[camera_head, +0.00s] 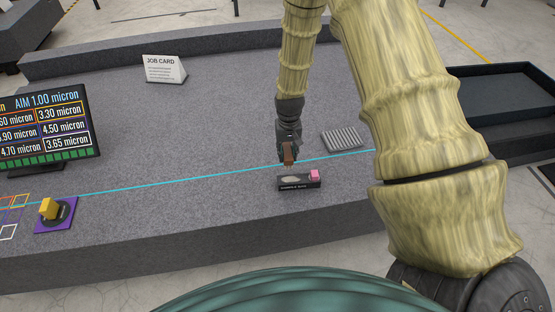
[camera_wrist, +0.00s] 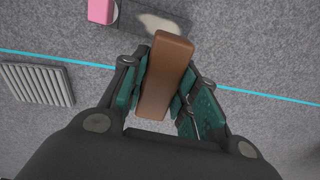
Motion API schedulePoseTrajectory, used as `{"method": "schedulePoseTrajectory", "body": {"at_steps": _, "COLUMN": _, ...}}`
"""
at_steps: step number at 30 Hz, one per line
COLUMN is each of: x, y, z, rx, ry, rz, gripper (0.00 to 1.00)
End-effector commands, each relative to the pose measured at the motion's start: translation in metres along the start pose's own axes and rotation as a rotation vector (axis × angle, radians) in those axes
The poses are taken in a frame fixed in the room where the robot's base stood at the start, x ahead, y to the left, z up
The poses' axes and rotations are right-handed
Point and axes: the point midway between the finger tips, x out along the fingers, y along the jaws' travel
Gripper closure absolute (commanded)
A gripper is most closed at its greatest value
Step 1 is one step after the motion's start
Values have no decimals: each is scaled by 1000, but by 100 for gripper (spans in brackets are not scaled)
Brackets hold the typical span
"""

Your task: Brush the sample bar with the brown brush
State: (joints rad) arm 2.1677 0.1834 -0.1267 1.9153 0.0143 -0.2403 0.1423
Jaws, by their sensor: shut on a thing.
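The sample bar (camera_head: 298,183) is a dark, low bar on the granite bed, with a pale patch on its top and a pink block (camera_head: 314,174) at its right end. It also shows at the top of the wrist view (camera_wrist: 128,22), with the pink block (camera_wrist: 100,10) beside the patch (camera_wrist: 160,26). My gripper (camera_head: 288,150) is shut on the brown brush (camera_wrist: 166,75), held between the green finger pads. In the head view the brush (camera_head: 288,154) points down just behind the bar. I cannot tell whether it touches. Its bristles are hidden.
A grey ribbed block (camera_head: 342,138) lies right of my gripper. A cyan line crosses the bed. A yellow knob (camera_head: 48,208) on a purple plate, a monitor (camera_head: 45,125) and a job card (camera_head: 163,69) stand left. A dark tray (camera_head: 500,100) is at right.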

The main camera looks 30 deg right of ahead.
Motion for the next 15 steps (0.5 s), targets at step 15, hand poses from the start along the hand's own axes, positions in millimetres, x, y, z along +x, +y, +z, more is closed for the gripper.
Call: {"method": "schedulePoseTrajectory", "body": {"at_steps": 15, "x": 37, "y": 1, "z": 0, "rx": 2, "ry": -2, "rz": 1, "gripper": 89}}
